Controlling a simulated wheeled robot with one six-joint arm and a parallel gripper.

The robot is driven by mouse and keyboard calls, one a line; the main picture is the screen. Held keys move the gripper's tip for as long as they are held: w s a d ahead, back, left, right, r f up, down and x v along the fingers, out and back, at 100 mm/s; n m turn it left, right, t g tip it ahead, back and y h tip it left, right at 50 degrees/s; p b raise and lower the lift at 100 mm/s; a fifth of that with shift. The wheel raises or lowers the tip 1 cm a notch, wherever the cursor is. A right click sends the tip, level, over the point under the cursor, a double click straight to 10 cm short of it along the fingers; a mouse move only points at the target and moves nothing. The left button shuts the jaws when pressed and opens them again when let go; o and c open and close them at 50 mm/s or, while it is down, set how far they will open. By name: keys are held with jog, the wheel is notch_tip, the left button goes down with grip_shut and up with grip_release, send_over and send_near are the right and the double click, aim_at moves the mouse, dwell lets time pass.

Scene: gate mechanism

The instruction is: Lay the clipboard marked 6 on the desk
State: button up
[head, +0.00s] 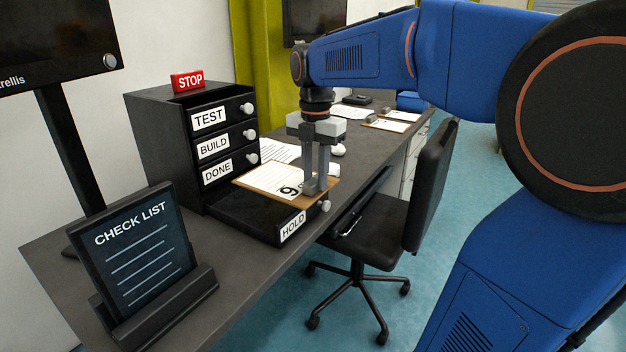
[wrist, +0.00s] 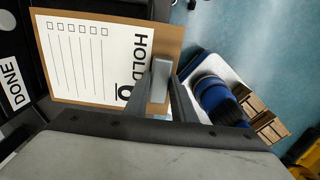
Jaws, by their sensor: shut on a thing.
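The clipboard (head: 268,178), a brown board with a white sheet, is held at its front edge by my gripper (head: 315,188), which is shut on it. A large digit shows on the sheet, looking like a 9 from the head view and partly hidden by a finger. In the wrist view the clipboard (wrist: 75,65) shows check boxes and lines, beside the word HOLD. It is over the open drawer marked HOLD (head: 250,217); I cannot tell how large any gap is. The grey desk (head: 240,278) runs under the drawer unit.
The black drawer unit (head: 160,140) has drawers TEST, BUILD and DONE shut, with a red STOP block (head: 188,81) on top. A check list stand (head: 145,255) is at the near left. Papers (head: 280,150) lie behind the clipboard. A black chair (head: 375,230) stands at the desk's front.

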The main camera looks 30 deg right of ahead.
jog(key=shift+s+d+r, duration=0.2)
jog(key=shift+s+r, duration=0.1)
jog(key=shift+r, duration=0.35)
jog(key=shift+s+d+r, duration=0.15)
jog(key=shift+s+r, duration=0.1)
jog(key=shift+r, duration=0.4)
